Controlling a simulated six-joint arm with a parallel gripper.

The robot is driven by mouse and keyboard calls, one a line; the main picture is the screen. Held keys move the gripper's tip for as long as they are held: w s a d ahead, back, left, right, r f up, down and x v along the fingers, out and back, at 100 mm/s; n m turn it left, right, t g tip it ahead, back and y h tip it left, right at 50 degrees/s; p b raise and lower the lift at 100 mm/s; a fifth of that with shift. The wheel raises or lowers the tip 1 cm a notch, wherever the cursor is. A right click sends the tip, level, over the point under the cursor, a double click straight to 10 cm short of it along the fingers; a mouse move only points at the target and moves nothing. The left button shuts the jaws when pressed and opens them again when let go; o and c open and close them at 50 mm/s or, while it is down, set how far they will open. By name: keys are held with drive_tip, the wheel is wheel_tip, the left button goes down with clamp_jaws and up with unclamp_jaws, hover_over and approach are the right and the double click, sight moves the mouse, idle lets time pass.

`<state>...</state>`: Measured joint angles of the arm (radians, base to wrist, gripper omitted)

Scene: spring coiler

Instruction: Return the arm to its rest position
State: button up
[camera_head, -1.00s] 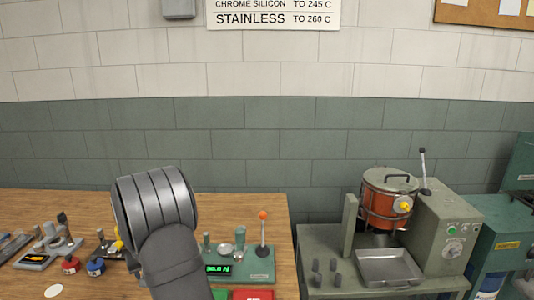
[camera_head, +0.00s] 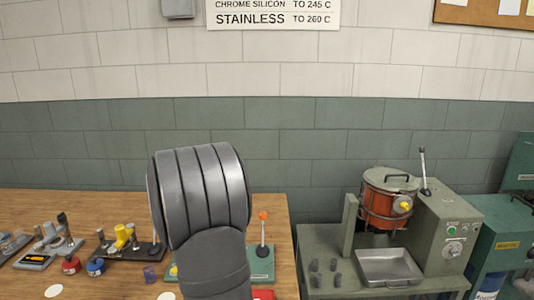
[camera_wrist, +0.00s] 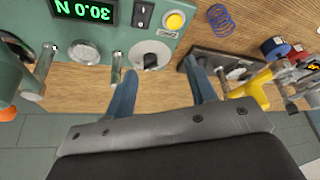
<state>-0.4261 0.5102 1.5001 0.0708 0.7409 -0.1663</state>
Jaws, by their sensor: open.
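My arm (camera_head: 200,195) rises in the middle of the head view, and its grey, ribbed rounded link hides part of the bench behind it. My gripper is hidden in the head view. A purple coil spring (camera_wrist: 220,20) lies on the wood beyond the right finger. It also shows small in the head view (camera_head: 150,274), left of my arm.
A green tester (camera_wrist: 100,25) reading 30.0 N is near the fingers. A yellow-handled fixture (camera_head: 122,236), red pot (camera_head: 71,265) and blue pot (camera_head: 95,267) stand left of my arm. A side table at right holds an orange drum (camera_head: 388,200) and metal tray (camera_head: 388,268).

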drive_tip(key=w+d+m+h, duration=0.5)
drive_tip(key=w+d+m, duration=0.6)
drive_tip(key=w+m, duration=0.15)
drive_tip(key=f, duration=0.3)
drive_tip(key=shift+s+f+m, duration=0.25)
drive_tip(key=shift+s+m, duration=0.1)
drive_tip(key=shift+f, duration=0.8)
wheel_tip(320, 180, up, 6)
drive_tip(key=s+a+n+y, duration=0.3)
drive_tip(key=s+a+n, duration=0.3)
drive_tip(key=a+n, duration=0.1)
drive_tip(key=shift+s+f+n+t, duration=0.25)
drive_tip(key=shift+f+n+t, duration=0.05)
drive_tip(key=shift+f+n, duration=0.15)
